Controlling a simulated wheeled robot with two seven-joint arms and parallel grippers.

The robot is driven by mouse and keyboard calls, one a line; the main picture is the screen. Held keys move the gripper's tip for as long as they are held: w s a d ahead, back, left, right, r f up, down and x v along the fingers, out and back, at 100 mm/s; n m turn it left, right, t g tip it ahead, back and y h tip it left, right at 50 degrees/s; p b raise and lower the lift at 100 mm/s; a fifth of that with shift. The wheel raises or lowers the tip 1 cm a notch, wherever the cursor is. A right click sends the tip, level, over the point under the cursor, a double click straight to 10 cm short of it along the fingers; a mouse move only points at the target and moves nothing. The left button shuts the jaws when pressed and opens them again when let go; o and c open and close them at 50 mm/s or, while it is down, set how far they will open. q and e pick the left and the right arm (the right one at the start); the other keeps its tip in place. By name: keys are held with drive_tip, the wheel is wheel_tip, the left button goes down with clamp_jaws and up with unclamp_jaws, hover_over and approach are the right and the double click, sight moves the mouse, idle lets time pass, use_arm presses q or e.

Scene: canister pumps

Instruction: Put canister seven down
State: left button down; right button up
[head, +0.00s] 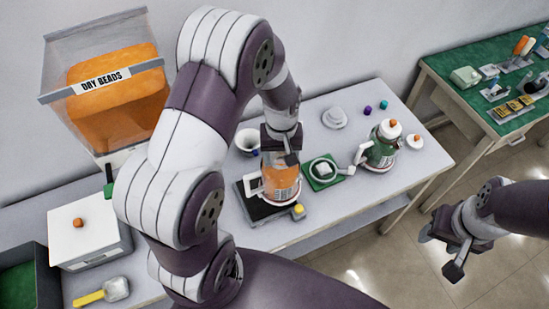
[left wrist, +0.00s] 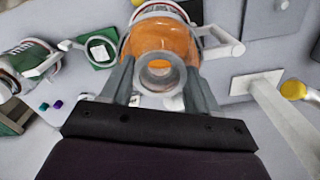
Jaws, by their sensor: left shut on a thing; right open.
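The canister looks upright. My right gripper (head: 450,254) is open and empty, off to the right above the floor.
A white lid (head: 334,118) lies behind. A dry-beads hopper (head: 118,95), white box (head: 88,233) and yellow-handled scoop (head: 90,298) are at the left.

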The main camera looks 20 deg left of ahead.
sight(273, 153)
use_arm(q)
drive_tip(key=shift+w+a+f, duration=0.25)
drive_tip(key=shift+a+f, duration=0.05)
drive_tip(key=shift+a, duration=0.25)
drive_tip(key=shift+w+a+f, duration=0.2)
drive_tip(key=shift+a+f, duration=0.05)
drive_tip(key=shift+a, duration=0.25)
drive_tip(key=shift+a+f+p, duration=0.15)
drive_tip(key=shift+f+p, duration=0.15)
wheel_tip(273, 153, down, 4)
drive_tip(key=shift+w+r+p, duration=0.1)
drive_tip(key=shift+r+p, duration=0.15)
drive_tip(key=shift+p, duration=0.25)
drive_tip(key=shift+f, duration=0.15)
drive_tip(key=shift+f, duration=0.1)
drive_tip(key=shift+c, duration=1.3)
unclamp_jaws()
